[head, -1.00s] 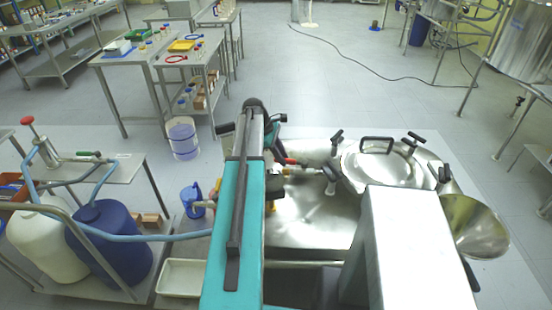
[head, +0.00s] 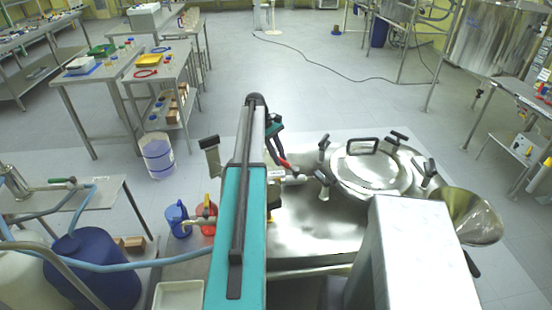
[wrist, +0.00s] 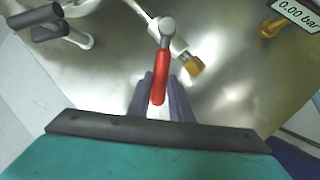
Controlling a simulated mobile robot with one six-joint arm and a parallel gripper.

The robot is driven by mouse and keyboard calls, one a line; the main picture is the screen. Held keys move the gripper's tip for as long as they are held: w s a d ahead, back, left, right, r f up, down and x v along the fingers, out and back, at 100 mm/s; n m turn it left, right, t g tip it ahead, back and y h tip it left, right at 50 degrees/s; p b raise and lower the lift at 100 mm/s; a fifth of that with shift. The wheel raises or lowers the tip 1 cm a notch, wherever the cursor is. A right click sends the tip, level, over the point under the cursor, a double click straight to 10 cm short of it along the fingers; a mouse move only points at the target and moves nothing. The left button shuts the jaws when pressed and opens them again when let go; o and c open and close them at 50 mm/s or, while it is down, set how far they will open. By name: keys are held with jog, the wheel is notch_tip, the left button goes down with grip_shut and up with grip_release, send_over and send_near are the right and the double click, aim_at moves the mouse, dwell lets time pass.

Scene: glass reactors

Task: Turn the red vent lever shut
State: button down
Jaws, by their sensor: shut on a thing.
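The red vent lever (wrist: 159,75) runs from a round metal pivot on a steel pipe fitting down between the fingers of my gripper (wrist: 160,98) in the wrist view. The two dark fingers stand on either side of the lever's free end and are shut on it. In the head view the red lever (head: 284,163) shows as a small piece beside the fitting on the steel vessel top, just right of my arm. My gripper (head: 277,152) is partly hidden there by the arm.
A brass-ended fitting (wrist: 193,66) sits close right of the lever. Black clamp handles (wrist: 45,20) stand upper left. In the head view, the round lid (head: 370,172) and steel funnel (head: 470,215) lie to the right, a blue jug (head: 177,220) to the left.

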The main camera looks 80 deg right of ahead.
jog(key=d+m, duration=0.1)
jog(key=s+d+m+y, duration=0.1)
jog(key=shift+r+m, duration=0.1)
jog(key=shift+m, duration=0.2)
jog(key=shift+s+d+m+t+y+b, duration=0.4)
jog(key=shift+s+m, duration=0.15)
jog(key=shift+m, duration=0.55)
jog(key=c, duration=1.6)
grip_release()
jog(key=shift+s+a, duration=0.1)
